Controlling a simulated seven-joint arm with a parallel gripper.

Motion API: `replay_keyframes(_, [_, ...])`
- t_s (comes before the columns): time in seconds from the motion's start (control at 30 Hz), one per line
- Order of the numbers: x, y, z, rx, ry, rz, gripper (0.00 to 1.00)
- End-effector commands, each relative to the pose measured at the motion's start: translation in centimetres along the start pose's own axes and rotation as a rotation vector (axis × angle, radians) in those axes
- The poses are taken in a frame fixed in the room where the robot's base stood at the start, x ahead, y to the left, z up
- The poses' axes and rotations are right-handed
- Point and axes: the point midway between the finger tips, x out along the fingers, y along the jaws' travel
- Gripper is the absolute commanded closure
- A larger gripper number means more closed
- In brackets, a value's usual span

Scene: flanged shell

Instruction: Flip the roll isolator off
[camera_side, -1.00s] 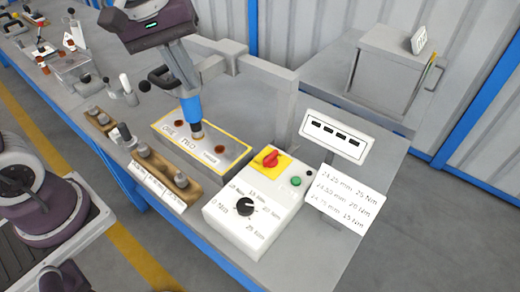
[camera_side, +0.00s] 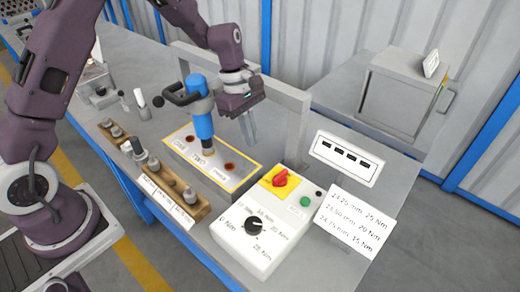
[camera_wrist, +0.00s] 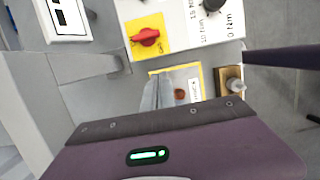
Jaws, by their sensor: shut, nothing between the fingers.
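The roll isolator appears to be the red rotary handle on a yellow plate (camera_side: 280,178), at the back corner of a white control box (camera_side: 243,243). In the wrist view the red handle (camera_wrist: 146,38) lies roughly across its yellow square, ahead of my fingers. My gripper (camera_side: 252,143) points down with its fingers together and empty, behind the yellow-edged plate and to the left of the isolator, apart from it. In the wrist view the fingertips (camera_wrist: 157,80) lie close together, below the handle.
A blue tool (camera_side: 202,112) with a black handle stands upright on the yellow-edged plate (camera_side: 238,181), left of my gripper. A grey frame (camera_side: 295,122) rises behind. A dial (camera_side: 253,224), a green button (camera_side: 305,201) and a socket rack (camera_side: 185,199) are nearby.

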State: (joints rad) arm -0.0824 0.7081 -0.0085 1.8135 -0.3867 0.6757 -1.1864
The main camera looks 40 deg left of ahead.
Motion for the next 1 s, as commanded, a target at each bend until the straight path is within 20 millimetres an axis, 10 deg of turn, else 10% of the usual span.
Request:
replay_keyframes(0.4, [8.6,-0.1,0.6,0.004,-0.001,-0.002,1.00])
replay_keyframes(1.0, [9.2,-0.1,3.9,0.001,-0.001,0.000,1.00])
